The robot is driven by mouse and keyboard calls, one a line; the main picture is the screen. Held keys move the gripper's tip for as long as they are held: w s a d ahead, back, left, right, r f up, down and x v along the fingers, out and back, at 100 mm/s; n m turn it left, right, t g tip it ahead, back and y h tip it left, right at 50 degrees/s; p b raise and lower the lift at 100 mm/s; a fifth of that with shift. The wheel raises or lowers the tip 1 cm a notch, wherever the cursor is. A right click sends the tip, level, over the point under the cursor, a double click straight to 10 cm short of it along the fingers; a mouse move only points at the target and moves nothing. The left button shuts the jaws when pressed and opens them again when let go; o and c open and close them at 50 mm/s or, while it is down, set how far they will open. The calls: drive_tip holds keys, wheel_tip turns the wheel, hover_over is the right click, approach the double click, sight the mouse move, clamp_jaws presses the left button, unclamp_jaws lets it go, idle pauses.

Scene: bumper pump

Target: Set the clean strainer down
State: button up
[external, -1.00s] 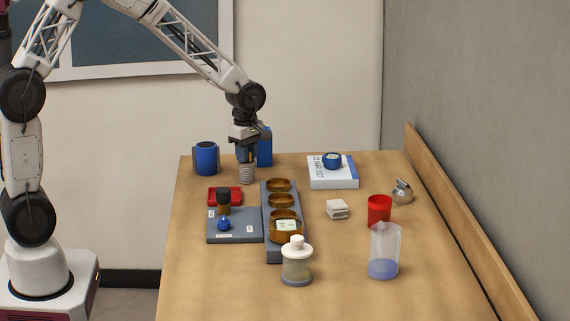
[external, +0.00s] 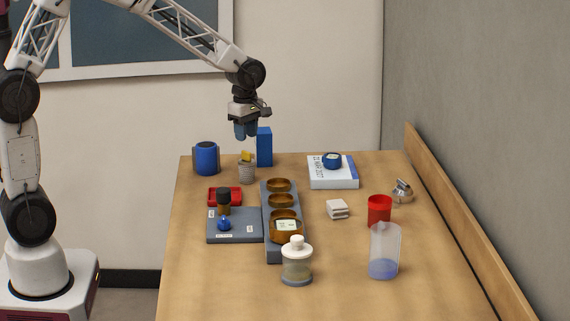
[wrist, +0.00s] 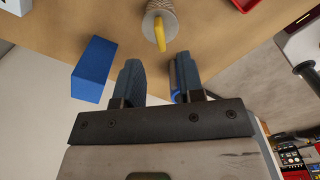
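A grey ridged cylinder with a yellow tab on top, which looks like the strainer (external: 246,174), stands upright on the table near its far left edge. In the wrist view the strainer (wrist: 153,27) shows at the top middle, beyond my fingertips. My gripper (external: 246,134) is above the strainer and clear of it. In the wrist view my gripper (wrist: 160,75) has its two blue-grey fingers apart with nothing between them.
A blue block (external: 264,147) stands just behind and right of the strainer, and a blue cup (external: 206,158) stands to its left. A red tray (external: 225,196) and a grey rack with brown bowls (external: 281,200) are in front.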

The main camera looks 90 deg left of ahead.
drive_tip(key=shift+r, duration=2.8)
drive_tip(key=shift+d, duration=0.1)
drive_tip(key=s+d+r+m+t, duration=0.1)
drive_tip(key=s+d+r+m, duration=0.3)
drive_tip(key=s+d+m, duration=0.45)
drive_tip(key=s+d+r+m, duration=0.4)
drive_tip(key=s+d+m, duration=0.1)
drive_tip(key=d, duration=0.7)
drive_tip(key=s+d+m, duration=0.6)
drive_tip(key=s+m, duration=0.1)
drive_tip(key=s, duration=0.2)
drive_tip(key=s+d+f+m+t, duration=0.1)
drive_tip(key=s+d+m, duration=0.4)
drive_tip(key=s, duration=0.4)
drive_tip(key=shift+s+d+f+m+t, duration=0.3)
drive_tip(key=shift+d+m, duration=0.05)
drive_tip(key=shift+m, duration=0.5)
